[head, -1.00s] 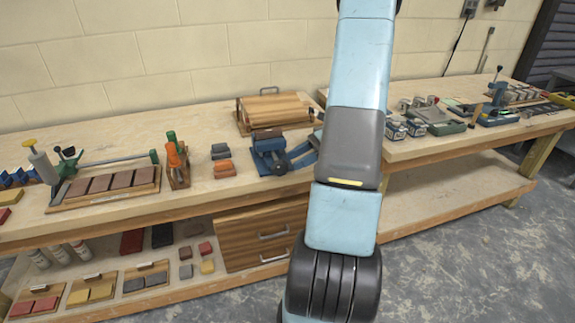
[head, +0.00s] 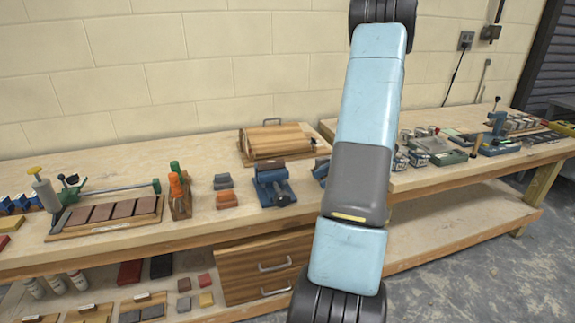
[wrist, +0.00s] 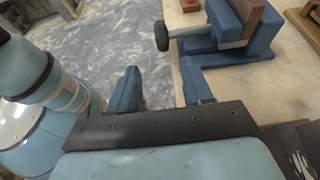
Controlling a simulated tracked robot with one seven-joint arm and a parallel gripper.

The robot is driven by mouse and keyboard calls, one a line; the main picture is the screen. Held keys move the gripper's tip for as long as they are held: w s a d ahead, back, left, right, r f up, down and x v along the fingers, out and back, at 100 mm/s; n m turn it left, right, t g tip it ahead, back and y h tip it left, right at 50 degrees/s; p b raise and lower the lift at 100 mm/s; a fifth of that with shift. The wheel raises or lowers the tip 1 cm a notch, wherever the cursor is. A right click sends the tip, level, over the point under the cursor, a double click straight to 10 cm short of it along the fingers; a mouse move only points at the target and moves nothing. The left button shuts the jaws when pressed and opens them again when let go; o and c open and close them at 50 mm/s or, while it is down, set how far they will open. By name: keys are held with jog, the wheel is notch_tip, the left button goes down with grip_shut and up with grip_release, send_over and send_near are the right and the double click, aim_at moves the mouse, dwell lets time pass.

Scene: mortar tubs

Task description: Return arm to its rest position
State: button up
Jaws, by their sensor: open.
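My arm (head: 362,180) rises through the middle of the head view and hides part of the bench. My gripper (wrist: 159,68) shows in the wrist view with two blue fingers spread apart and nothing between them. In the head view, only a small blue part of it (head: 320,170) shows at the left edge of my arm. A blue vise (head: 272,187) with a brown block in its jaws stands just left of it. The vise also shows at the top of the wrist view (wrist: 225,45), beyond the right finger and apart from it.
The bench (head: 120,157) holds a wooden box (head: 275,140), orange and grey blocks (head: 226,199), green-handled tools (head: 178,185) and a board with brown tiles (head: 115,213). Small tins and tools stand to the right of my arm. Drawers (head: 262,267) are below. Grey floor (head: 470,265) is free at right.

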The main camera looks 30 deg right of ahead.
jog(key=s+a+r+n+g+h, duration=0.1)
jog(key=a+r+n+g+h, duration=0.15)
jog(key=a+r+n, duration=0.4)
jog(key=s+a+r+n+g+h, duration=0.15)
jog(key=a+r+n+h, duration=0.25)
jog(key=a+r, duration=0.5)
jog(key=s+a+r+n+t+h, duration=0.3)
jog(key=s+a+n, duration=0.2)
jog(key=a, duration=0.1)
jog(key=s+a+r+n+t+h, duration=0.2)
jog(key=s+a+r+n+h, duration=0.1)
jog(key=s+a+n, duration=0.2)
jog(key=shift+s+a+r+n+t, duration=0.3)
jog(key=shift+a+r+n+t, duration=0.1)
jog(key=shift+a, duration=0.8)
